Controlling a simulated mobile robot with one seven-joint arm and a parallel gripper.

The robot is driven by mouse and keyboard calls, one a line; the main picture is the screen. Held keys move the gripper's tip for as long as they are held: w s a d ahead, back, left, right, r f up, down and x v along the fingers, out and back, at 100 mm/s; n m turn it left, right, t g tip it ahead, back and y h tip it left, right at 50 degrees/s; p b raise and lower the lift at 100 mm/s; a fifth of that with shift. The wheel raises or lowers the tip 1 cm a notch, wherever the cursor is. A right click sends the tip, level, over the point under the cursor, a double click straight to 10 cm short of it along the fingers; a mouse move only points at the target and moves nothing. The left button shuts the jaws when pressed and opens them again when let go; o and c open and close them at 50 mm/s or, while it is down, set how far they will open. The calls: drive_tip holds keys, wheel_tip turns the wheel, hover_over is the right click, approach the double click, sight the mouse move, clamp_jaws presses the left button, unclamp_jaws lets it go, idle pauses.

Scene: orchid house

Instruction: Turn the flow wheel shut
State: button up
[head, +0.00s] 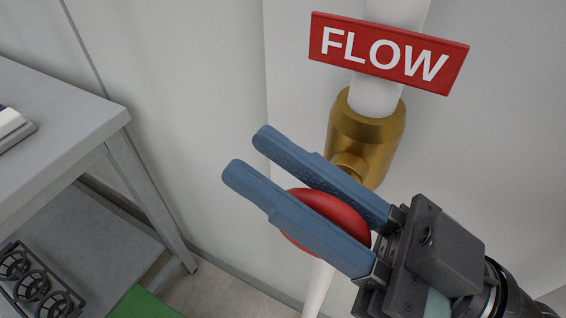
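The flow wheel is a red round handwheel (333,211) on a brass valve body (362,138), below a red sign (388,54) reading FLOW. My gripper (250,155) reaches in from the lower right with two blue fingers, which lie apart and parallel at the wheel. Red shows between the fingers and below the lower finger, which covers part of the wheel. The fingertips extend past the wheel to the upper left. I cannot tell whether the fingers press on the wheel or only lie around it. The wheel's mark or turn angle cannot be seen.
A white pipe (375,95) runs through the valve and continues below it, in front of a pale wall. A grey bench (75,110) with a lower shelf (75,240) stands at the left. Black ring-shaped holders (30,285) and a green item (145,303) lie low left.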

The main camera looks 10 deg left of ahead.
clamp_jaws()
